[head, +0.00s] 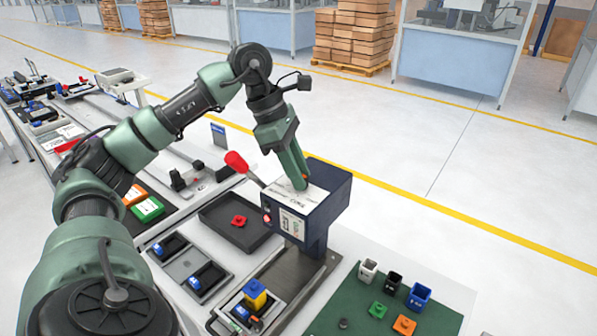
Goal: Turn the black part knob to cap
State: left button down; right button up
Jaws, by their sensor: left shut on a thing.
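My left gripper (301,183) reaches down onto the white top plate of a dark blue press-like machine (322,215). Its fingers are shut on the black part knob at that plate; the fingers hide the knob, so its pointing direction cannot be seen. Printed lettering shows on the plate beside the fingertips, too small to read surely. A small orange patch shows at the fingertips. The machine has a red-knobbed lever (237,162) on its left and a front panel with a red button. My right gripper is not in view.
A green mat (345,299) at front right holds white, black (394,281) and blue cups and green and orange caps. A yellow-and-blue piece (255,294) sits in a fixture below the machine. A dark tray (213,213) holds a red cap. Open floor lies behind.

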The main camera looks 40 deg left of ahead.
pick_arm(q)
jog(key=shift+f, duration=0.1)
jog(key=n+t+b, duration=0.1)
jog(key=n, duration=0.2)
jog(key=shift+d+y, duration=0.1)
jog(key=shift+y, duration=0.3)
jog(key=n+t+y, duration=0.1)
jog(key=n, duration=0.3)
jog(key=shift+s+d, duration=0.1)
jog(key=n+y+p, duration=0.1)
jog(key=n+y, duration=0.1)
jog(key=n, duration=0.3)
jog(key=shift+d, duration=0.15)
jog(key=n+y, duration=0.1)
jog(key=n, duration=0.2)
jog(key=shift+d+n+p, duration=0.1)
jog(key=shift+n+p, duration=0.2)
jog(key=shift+n+y, duration=0.6)
jog(key=shift+n, duration=0.3)
jog(key=c, duration=1.1)
grip_release()
jog(key=shift+c, duration=0.2)
